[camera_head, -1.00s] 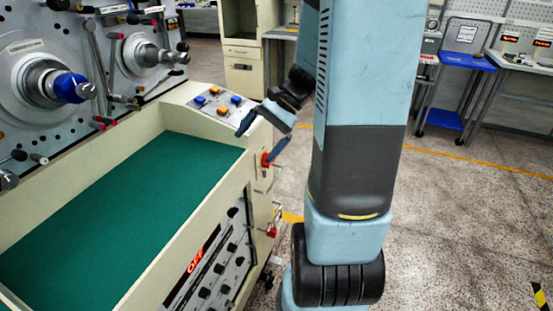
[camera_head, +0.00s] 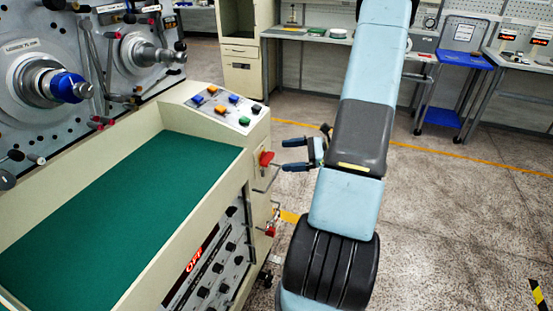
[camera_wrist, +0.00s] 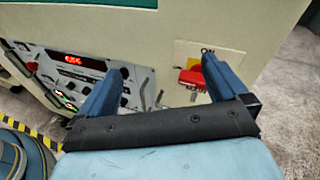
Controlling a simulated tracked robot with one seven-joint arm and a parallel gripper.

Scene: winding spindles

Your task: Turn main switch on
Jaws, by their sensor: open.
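The main switch (camera_head: 266,158) is a red knob on the cream end wall of the winding machine, below the button panel. In the wrist view the red switch (camera_wrist: 193,77) sits on a yellow plate, close to the right fingertip. My gripper (camera_head: 283,155) is open and empty, just to the right of the switch in the head view, with its two blue fingers pointing at it. In the wrist view my gripper (camera_wrist: 161,66) shows both fingers spread apart. I cannot tell whether a finger touches the switch.
A panel of coloured buttons (camera_head: 225,107) tops the machine end. A red display (camera_head: 194,260) reads OFF on the front control panel. A second red part (camera_head: 271,229) sticks out lower on the end wall.

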